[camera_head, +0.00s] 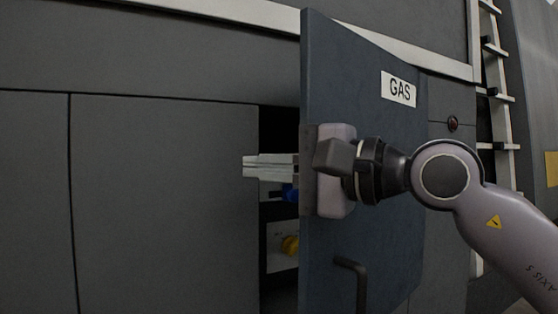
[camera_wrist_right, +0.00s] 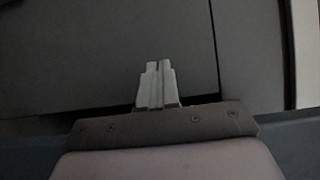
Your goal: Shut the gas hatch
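The gas hatch (camera_head: 385,130) is a dark blue-grey door with a white GAS label. It stands open, its left edge swung out from the wall, with a dark bent handle (camera_head: 360,282) low on its face. A narrow strip of the opening (camera_head: 280,215) shows to its left. My right gripper (camera_head: 250,167) is in front of the hatch, its fingers pointing left past the door's left edge. The fingers lie together with nothing between them, as the right wrist view also shows (camera_wrist_right: 158,68). I cannot tell whether the gripper touches the door. My left gripper is out of view.
Inside the opening are a blue part (camera_head: 290,192) and a yellow knob (camera_head: 290,245) on a pale plate. Flat grey panels (camera_head: 165,200) lie to the left. A white ladder (camera_head: 497,95) stands at the right, beyond a small reddish round fitting (camera_head: 452,123).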

